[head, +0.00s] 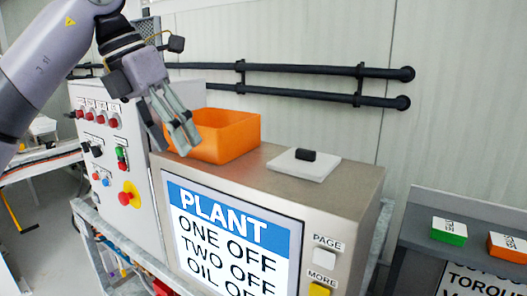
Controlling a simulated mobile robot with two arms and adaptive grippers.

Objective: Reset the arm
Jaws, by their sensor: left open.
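My left arm comes in from the upper left in the head view. My left gripper (170,128) points down, with its fingers apart and nothing seen between them. It is in front of the left side of an orange bin (232,136) on top of the metal cabinet (345,185). From this view I cannot tell whether the fingers touch the bin. My right gripper is not in view.
A control panel (140,215) with buttons stands left. Black pipes (300,88) run along the wall. A green box (449,231) and an orange box (507,247) sit on a grey stand at right.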

